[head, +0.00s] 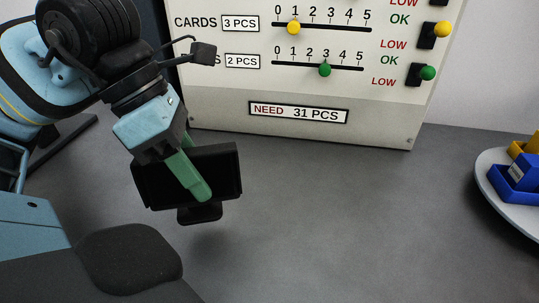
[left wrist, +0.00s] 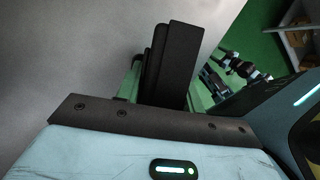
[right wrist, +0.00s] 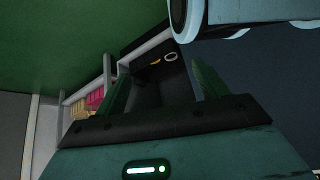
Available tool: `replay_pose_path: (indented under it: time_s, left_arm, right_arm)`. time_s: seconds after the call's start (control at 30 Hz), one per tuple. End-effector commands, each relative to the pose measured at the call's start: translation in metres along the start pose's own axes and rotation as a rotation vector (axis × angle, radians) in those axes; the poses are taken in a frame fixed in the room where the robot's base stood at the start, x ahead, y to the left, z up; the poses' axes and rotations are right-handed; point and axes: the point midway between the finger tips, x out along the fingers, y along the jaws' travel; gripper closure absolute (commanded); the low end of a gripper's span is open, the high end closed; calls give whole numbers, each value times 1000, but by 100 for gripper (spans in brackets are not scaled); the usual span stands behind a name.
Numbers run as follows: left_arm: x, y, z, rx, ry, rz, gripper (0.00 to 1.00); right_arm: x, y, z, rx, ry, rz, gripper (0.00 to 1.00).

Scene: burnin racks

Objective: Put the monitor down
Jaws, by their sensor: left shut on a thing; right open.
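The monitor (head: 226,172) is a small black screen with a short black foot, in the head view left of centre over the grey tabletop. My left gripper (head: 193,176) is shut on it, with a green finger lying across the panel. The foot points down, and I cannot tell whether it touches the tabletop. In the left wrist view the monitor (left wrist: 180,65) shows edge-on as a dark slab at the fingers. My right gripper (right wrist: 165,85) is open, seen only in the right wrist view, with its green fingers apart and nothing held between them.
A pale board (head: 235,98) with sliders and a "NEED 31 PCS" label stands behind the monitor. A round light tray (head: 492,178) with blue and yellow bins is at the right edge. The grey tabletop (head: 340,220) between is clear. A shelf with pink and yellow items shows in the right wrist view.

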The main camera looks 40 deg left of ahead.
Motion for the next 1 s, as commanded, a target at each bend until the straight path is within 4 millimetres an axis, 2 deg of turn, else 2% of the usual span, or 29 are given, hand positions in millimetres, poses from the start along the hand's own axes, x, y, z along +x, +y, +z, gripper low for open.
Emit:
replay_pose_path:
  time_s: [0.07,0.27,0.6,1.0]
  left_arm:
    - [-2,-1,8,7,-4,1,93]
    - [11,7,33,9,-4,-1,93]
    - [37,26,85,3,-2,0,93]
    - [44,30,98,4,-1,0,93]
  right_arm:
    - [-8,-2,-7,6,8,0,28]
    - [-19,-6,-11,21,10,-1,28]
    - [-25,-7,-15,23,13,-1,28]
    - [-25,-6,-13,15,8,-1,28]
